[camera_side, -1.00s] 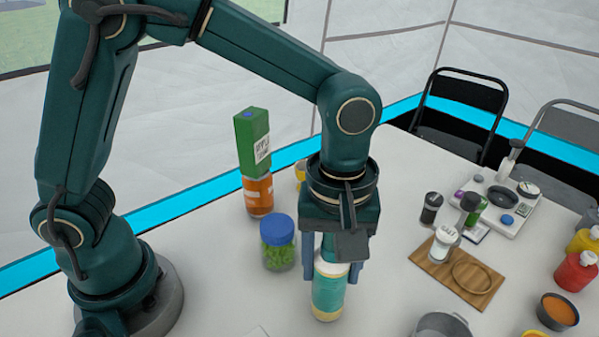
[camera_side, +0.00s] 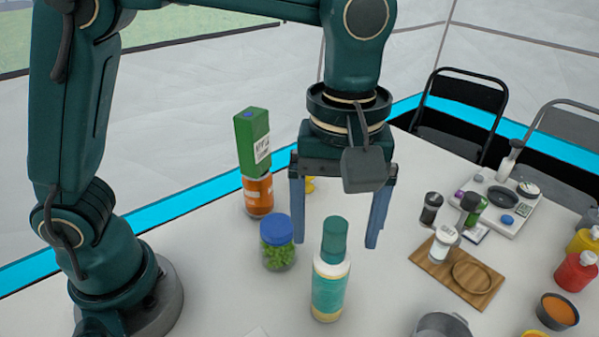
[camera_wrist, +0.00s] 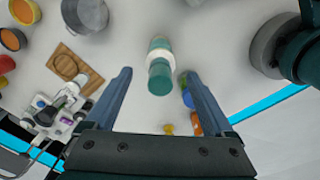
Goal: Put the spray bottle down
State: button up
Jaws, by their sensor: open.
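The spray bottle (camera_side: 329,288), with a teal cap, white shoulder and teal label, stands upright on the white table. It also shows in the wrist view (camera_wrist: 160,68), beyond the fingertips and between their lines. My gripper (camera_side: 335,240) is open and empty above the bottle, its two blue fingers wide apart. In the wrist view my gripper (camera_wrist: 160,85) shows a clear gap between the fingers with nothing held.
A jar with a blue lid (camera_side: 277,243) stands just left of the bottle. Behind it, a green carton (camera_side: 252,143) stands on an orange can (camera_side: 258,197). A wooden board (camera_side: 457,272) with a white shaker (camera_side: 443,243) lies to the right. A metal pot (camera_side: 443,326) is at front right.

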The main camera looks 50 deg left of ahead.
notch_tip(320, 180, up, 5)
jog(key=shift+f, duration=0.2)
jog(key=shift+a+r, duration=0.1)
jog(key=shift+r, duration=0.05)
jog(key=s+a+f+m+t, duration=0.2)
jog(key=s+a+m, duration=0.1)
jog(key=a, duration=0.4)
jog(key=s+a+f+m+t, duration=0.2)
jog(key=s+a+m+t, duration=0.1)
jog(key=a+m, duration=0.3)
jog(key=shift+s+a+f+t, duration=0.2)
jog(key=shift+s+a+t, duration=0.15)
jog(key=shift+s, duration=0.25)
